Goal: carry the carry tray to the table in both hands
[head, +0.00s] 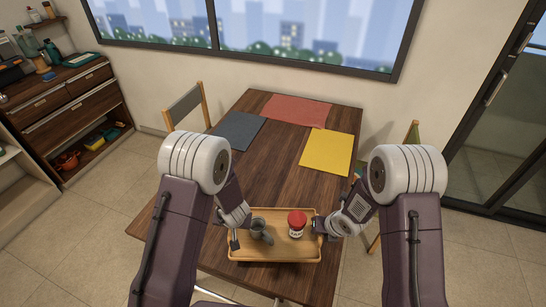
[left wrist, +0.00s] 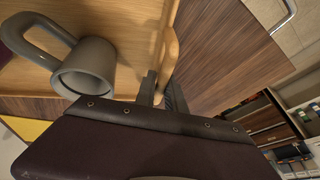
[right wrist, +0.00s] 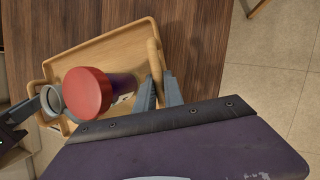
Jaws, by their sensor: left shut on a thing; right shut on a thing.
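The wooden carry tray (head: 275,252) is at the near end of the dark wood table (head: 285,185), level; I cannot tell whether it touches the tabletop. A grey mug (head: 261,232) and a jar with a red lid (head: 297,222) stand upright on it. My left gripper (head: 234,240) is shut on the tray's left handle, seen close in the left wrist view (left wrist: 172,55). My right gripper (head: 319,232) is shut on the right handle, which also shows in the right wrist view (right wrist: 154,62).
A grey placemat (head: 238,131), a red placemat (head: 296,110) and a yellow placemat (head: 326,153) lie farther back on the table. Chairs stand at the left (head: 186,108) and right (head: 413,135) sides. The table's middle is bare. A wooden cabinet (head: 75,110) stands at far left.

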